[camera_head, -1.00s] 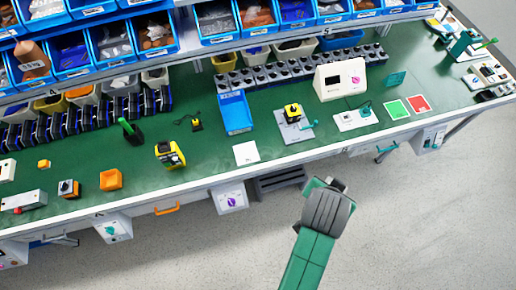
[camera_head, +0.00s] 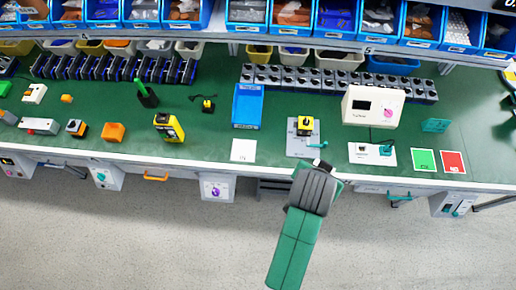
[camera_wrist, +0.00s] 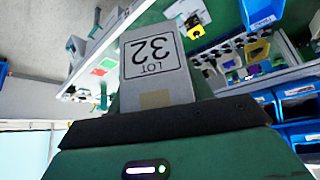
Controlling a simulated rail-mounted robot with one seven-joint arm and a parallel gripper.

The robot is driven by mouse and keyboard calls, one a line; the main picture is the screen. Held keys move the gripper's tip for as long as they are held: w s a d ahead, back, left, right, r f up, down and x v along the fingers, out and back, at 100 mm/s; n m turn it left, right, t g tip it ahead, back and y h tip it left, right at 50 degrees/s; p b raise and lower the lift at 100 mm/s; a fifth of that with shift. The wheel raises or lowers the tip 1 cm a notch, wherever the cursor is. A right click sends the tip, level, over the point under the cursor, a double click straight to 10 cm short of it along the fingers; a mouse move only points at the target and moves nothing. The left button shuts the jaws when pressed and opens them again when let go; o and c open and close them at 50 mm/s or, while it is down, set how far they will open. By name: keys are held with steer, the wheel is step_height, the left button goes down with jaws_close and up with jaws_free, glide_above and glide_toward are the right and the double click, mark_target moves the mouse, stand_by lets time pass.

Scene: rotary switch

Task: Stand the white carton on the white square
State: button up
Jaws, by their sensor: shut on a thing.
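The white carton (camera_wrist: 155,68), marked "LOT 32", is held at my gripper (camera_wrist: 160,112) and fills the middle of the wrist view, its print upside down. In the head view my gripper (camera_head: 317,170) is over the front edge of the bench, right of the white square. My wrist hides the fingers there and nearly all of the carton. The white square (camera_head: 243,150) lies bare on the green bench top near the front edge, below the blue tray.
A grey plate with a yellow and black switch (camera_head: 304,127) stands just beyond my gripper. A blue tray (camera_head: 248,105) lies behind the square. A yellow device (camera_head: 168,128) stands to the left. Green (camera_head: 424,160) and red (camera_head: 453,162) squares lie to the right.

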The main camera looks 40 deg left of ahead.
steer(key=s+a+f+n+g+y+b, duration=0.1)
steer(key=s+a+f+n+y+b, duration=0.3)
steer(key=a+f+b, duration=1.05)
steer(key=s+a+f+n+h+b, duration=0.15)
steer(key=s+a+f+b, duration=0.45)
steer(key=a+f+b, duration=0.85)
steer(key=shift+y, duration=0.25)
steer(key=w+a+f, duration=0.1)
steer(key=w+a, duration=0.1)
steer(key=w, duration=0.3)
steer(key=w+a+f, duration=0.2)
steer(key=w, duration=0.2)
steer(key=w+a+f, duration=0.2)
steer(key=w, duration=0.3)
steer(key=shift+w+p, duration=0.3)
steer(key=shift+d+f+b, duration=0.15)
steer(key=shift+f+b, duration=0.45)
steer(key=shift+f, duration=1.2)
steer(key=o, duration=0.6)
steer(key=shift+f, duration=0.15)
steer(key=o, duration=0.4)
steer(key=shift+s, duration=0.1)
steer(key=shift+o, duration=0.2)
